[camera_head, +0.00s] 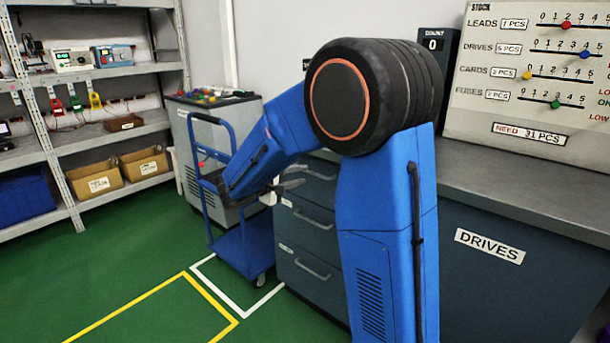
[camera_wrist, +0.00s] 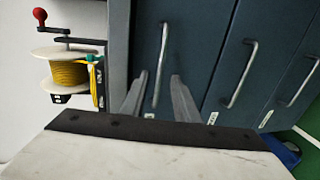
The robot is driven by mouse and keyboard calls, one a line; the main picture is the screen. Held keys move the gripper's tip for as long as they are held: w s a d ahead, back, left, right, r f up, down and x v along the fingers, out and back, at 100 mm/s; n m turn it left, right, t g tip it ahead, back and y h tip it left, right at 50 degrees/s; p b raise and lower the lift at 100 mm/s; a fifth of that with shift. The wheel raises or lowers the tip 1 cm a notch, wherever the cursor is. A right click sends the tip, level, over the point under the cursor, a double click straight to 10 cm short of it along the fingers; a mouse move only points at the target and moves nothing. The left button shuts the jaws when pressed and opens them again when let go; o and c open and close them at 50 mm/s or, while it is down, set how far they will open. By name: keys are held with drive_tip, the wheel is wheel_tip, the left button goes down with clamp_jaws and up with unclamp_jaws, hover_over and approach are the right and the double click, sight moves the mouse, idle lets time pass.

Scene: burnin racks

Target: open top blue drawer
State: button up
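The blue drawer unit (camera_head: 300,240) stands under the counter, with several dark blue fronts that look shut. Its top drawer (camera_head: 318,190) is partly hidden behind my arm in the head view. In the wrist view the top drawer's front (camera_wrist: 195,35) carries a grey bar handle (camera_wrist: 160,65). My gripper (camera_wrist: 160,84) is open, with one finger on each side of this handle. I cannot tell whether the fingers touch it. In the head view my gripper (camera_head: 289,187) is small, in front of the top drawer.
Lower drawer handles (camera_head: 312,268) lie below. A blue cart (camera_head: 245,250) stands close left of the drawers. A cable spool (camera_wrist: 68,75) sits beside the unit in the wrist view. Green floor (camera_head: 130,270) is clear at front left. Shelves (camera_head: 100,135) line the left wall.

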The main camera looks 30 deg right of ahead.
sight(309, 172)
drive_tip(key=shift+x, duration=1.6)
clamp_jaws()
